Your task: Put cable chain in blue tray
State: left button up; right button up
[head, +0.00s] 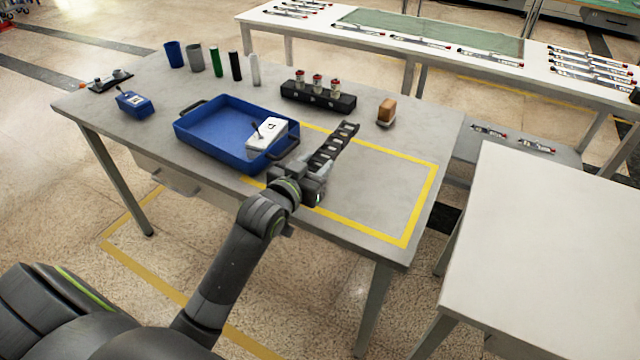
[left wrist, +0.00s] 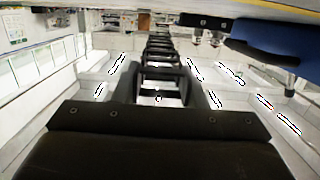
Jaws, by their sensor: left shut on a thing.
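The black cable chain (head: 333,143) is a ladder-like strip of links. My left gripper (head: 314,176) is shut on its near end, and the chain reaches away from the gripper toward the back right, over the table beside the tray. In the left wrist view the chain (left wrist: 160,72) runs straight out from between the fingers. The blue tray (head: 195,143) lies just left of the gripper, with dark handles at its ends. A white box-like item (head: 267,133) with a dark mark sits in its right part. My right gripper is not in view.
A black holder with several red-topped vials (head: 318,97) stands behind the chain. A brown block (head: 386,109) is to its right. Cups and bottles (head: 214,62) line the back left, near a blue device (head: 134,103). The yellow-taped area (head: 385,190) is clear on the right.

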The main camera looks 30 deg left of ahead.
pick_arm(q)
jog(key=shift+f+b, duration=0.35)
jog(key=shift+f, duration=2)
jog(key=shift+f, duration=0.15)
jog(key=o, duration=1.1)
jog(key=shift+o, duration=0.2)
